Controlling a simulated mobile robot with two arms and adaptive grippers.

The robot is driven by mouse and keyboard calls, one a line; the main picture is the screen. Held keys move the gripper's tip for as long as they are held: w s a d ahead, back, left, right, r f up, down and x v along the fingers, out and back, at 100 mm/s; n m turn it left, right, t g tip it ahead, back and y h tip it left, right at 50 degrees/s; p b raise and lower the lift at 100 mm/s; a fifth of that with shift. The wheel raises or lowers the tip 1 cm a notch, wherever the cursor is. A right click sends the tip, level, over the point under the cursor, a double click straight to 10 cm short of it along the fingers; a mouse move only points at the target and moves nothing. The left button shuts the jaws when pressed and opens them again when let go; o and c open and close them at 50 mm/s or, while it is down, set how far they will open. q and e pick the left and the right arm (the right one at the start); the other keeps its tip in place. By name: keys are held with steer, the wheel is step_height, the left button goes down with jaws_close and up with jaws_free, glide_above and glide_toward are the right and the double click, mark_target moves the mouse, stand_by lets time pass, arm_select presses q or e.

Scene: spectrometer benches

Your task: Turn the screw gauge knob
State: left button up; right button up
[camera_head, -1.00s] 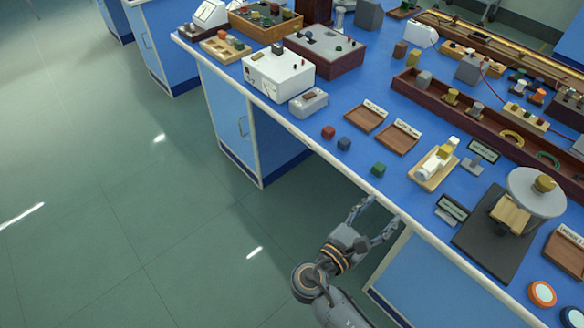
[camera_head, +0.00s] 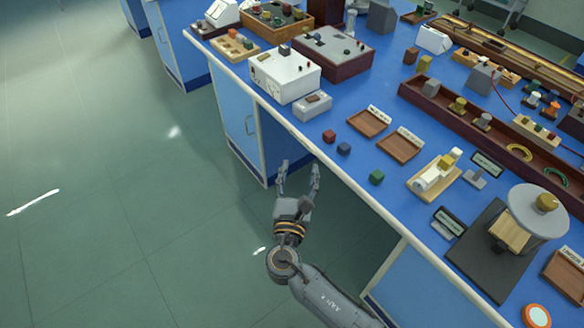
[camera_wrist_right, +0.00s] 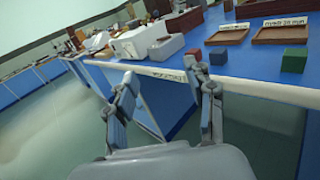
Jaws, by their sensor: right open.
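What looks like the screw gauge (camera_head: 436,176) is a white cylinder with a yellow block-like end on a light wooden base. It sits near the front edge of the blue bench in the head view. I cannot make out its knob clearly. My right gripper (camera_head: 298,172) is open and empty, over the floor in front of the bench, well to the left of the gauge. In the right wrist view its two fingers (camera_wrist_right: 163,75) are spread, with the bench edge beyond them. The gauge does not show there. My left gripper is not in view.
Red (camera_head: 329,136), blue (camera_head: 344,148) and green (camera_head: 376,177) cubes lie near the bench edge (camera_head: 352,185). Two wooden trays (camera_head: 367,123) (camera_head: 399,146) lie behind. A dark-based device with a grey disc (camera_head: 538,212) stands right of the gauge. The floor (camera_head: 140,190) at left is clear.

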steer(key=shift+w+a+r+n+y, duration=0.1)
steer(key=shift+w+a+n+y, duration=0.1)
steer(key=shift+a+n+y, duration=0.35)
steer(key=shift+w+a+n+y, duration=0.2)
steer(key=shift+a+y, duration=0.35)
steer(key=shift+a, duration=0.4)
